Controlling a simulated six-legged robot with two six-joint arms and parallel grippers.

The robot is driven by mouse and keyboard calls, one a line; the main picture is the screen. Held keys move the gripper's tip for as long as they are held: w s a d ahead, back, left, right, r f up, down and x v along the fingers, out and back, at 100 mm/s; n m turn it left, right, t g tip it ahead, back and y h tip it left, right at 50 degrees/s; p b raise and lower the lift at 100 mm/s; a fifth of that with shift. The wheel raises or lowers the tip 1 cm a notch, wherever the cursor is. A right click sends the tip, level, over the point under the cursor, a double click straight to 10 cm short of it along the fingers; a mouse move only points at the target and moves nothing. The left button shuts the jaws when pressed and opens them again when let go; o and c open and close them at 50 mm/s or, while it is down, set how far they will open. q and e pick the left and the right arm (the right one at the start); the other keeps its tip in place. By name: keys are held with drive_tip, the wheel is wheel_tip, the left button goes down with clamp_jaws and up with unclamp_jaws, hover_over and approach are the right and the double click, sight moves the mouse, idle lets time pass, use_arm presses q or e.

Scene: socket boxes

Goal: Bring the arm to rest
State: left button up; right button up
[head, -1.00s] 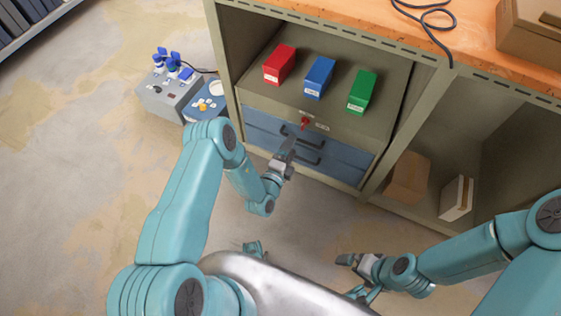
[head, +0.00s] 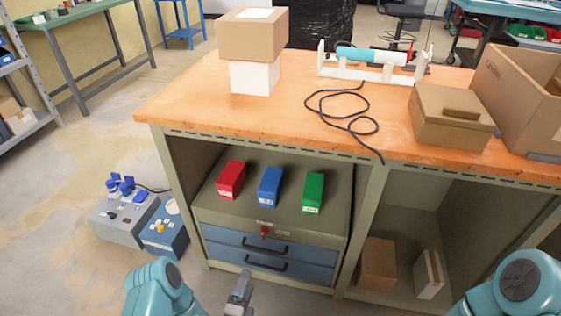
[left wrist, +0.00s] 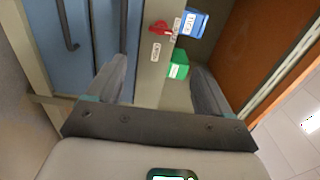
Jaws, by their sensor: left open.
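My left gripper (head: 240,290) is low in front of the blue drawers in the head view, apart from them. In the left wrist view its two fingers (left wrist: 158,90) are spread with nothing between them. Ahead of the fingers are the drawer fronts (left wrist: 72,25), a red key (left wrist: 159,28) in the lock, the green box (left wrist: 179,66) and the blue box (left wrist: 194,23). In the head view the red box (head: 231,179), blue box (head: 269,186) and green box (head: 313,193) stand in a row on the drawer unit. My right gripper is out of view.
The orange bench top (head: 210,110) holds stacked boxes (head: 253,35), a dark cable (head: 345,115) and cartons (head: 450,115). Two cartons (head: 378,264) stand in the lower right bay. Control boxes (head: 125,212) stand on the floor to the left.

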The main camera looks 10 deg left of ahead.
use_arm(q)
drive_tip(key=s+d+r+m+g+h, duration=0.2)
drive_tip(key=s+d+m+g+h, duration=0.25)
drive_tip(key=d+m+h, duration=0.35)
drive_tip(key=s+d+r+m+g+h, duration=0.35)
drive_tip(key=d+m+g+h, duration=0.3)
drive_tip(key=d, duration=0.25)
drive_tip(key=s+f+m+g+y, duration=0.2)
drive_tip(key=s+m+g+y, duration=0.1)
drive_tip(key=s+m+g, duration=1.15)
drive_tip(key=s+a+f+m+t+y, duration=0.2)
drive_tip(key=s+a+m+y, duration=0.3)
drive_tip(key=m, duration=0.7)
drive_tip(key=w+a+m+t+y, duration=0.3)
drive_tip(key=w+a+m+t, duration=0.25)
drive_tip(key=w+m, duration=0.45)
wheel_tip(320, 180, up, 21)
drive_tip(key=s+p, duration=0.1)
drive_tip(key=p, duration=2)
drive_tip(key=shift+s+d+r+m, duration=0.15)
drive_tip(key=shift+s+d+m, duration=0.15)
drive_tip(key=shift+d+m, duration=0.1)
